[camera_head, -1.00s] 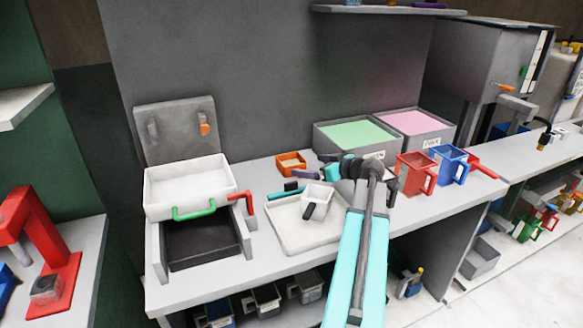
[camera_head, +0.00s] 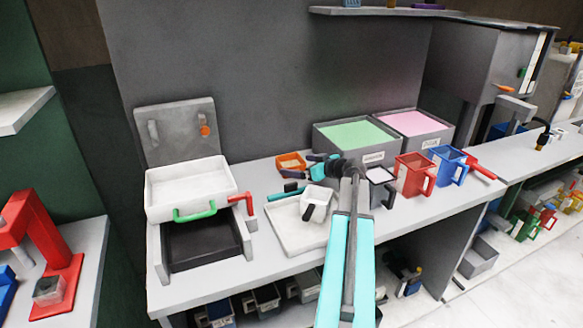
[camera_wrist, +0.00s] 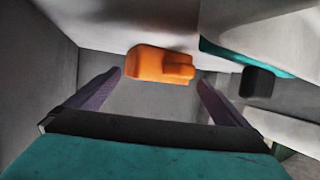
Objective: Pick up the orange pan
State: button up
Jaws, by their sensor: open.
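The small orange pan (camera_head: 291,163) stands on the grey bench near the back wall, left of my gripper. My gripper (camera_head: 309,168) is open, close to the pan's right side in the head view. In the wrist view the orange pan (camera_wrist: 158,64) shows as a blurred orange shape with a stub, just beyond and between the two purple fingers of my gripper (camera_wrist: 160,79). I see no finger closed on it. Whether a finger touches it, I cannot tell.
A teal piece with a black end (camera_wrist: 258,82) is close on the right in the wrist view. In the head view, a white cup (camera_head: 317,199) stands on a pale tray (camera_head: 290,238) in front. A green-filled bin (camera_head: 355,134) is behind right. A white-lined press (camera_head: 188,185) is left.

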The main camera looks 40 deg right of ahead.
jog(key=shift+w+f, duration=0.15)
jog(key=shift+w, duration=0.3)
jog(key=c, duration=1)
